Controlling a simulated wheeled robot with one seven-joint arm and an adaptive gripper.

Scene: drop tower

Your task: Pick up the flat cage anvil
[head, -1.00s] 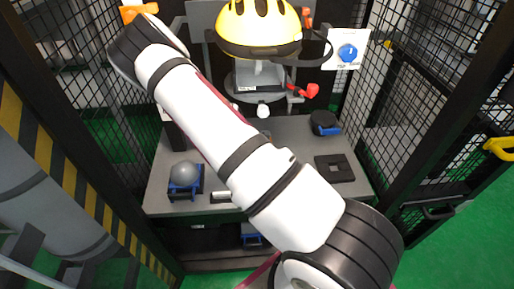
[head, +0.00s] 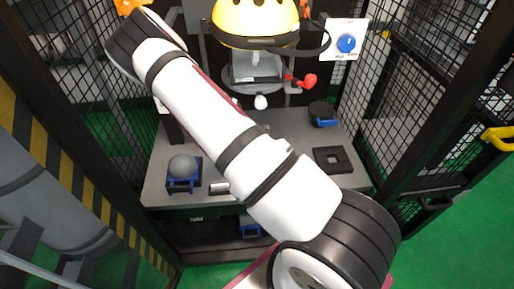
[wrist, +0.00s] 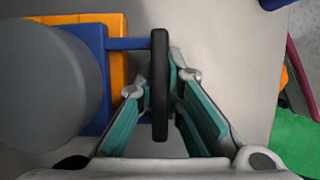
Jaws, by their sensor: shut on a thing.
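In the wrist view a round grey block on a blue base, which I take for the flat cage anvil (wrist: 48,85), fills the left side. A blue rod joins it to an upright black handle plate (wrist: 160,85). My gripper (wrist: 172,90) has its teal-padded fingers on both sides of this plate and is shut on it. An orange piece (wrist: 119,62) shows behind the blue base; I cannot tell whether the anvil rests on it. In the head view my arm crosses the picture to the upper left, and neither my gripper nor the held anvil can be made out there.
The grey bench (head: 285,185) carries a grey dome on a blue base (head: 182,170), a black disc with blue (head: 322,113) and a black square frame (head: 333,159). A yellow helmet (head: 256,20) hangs above it. Mesh cage walls (head: 431,75) flank both sides.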

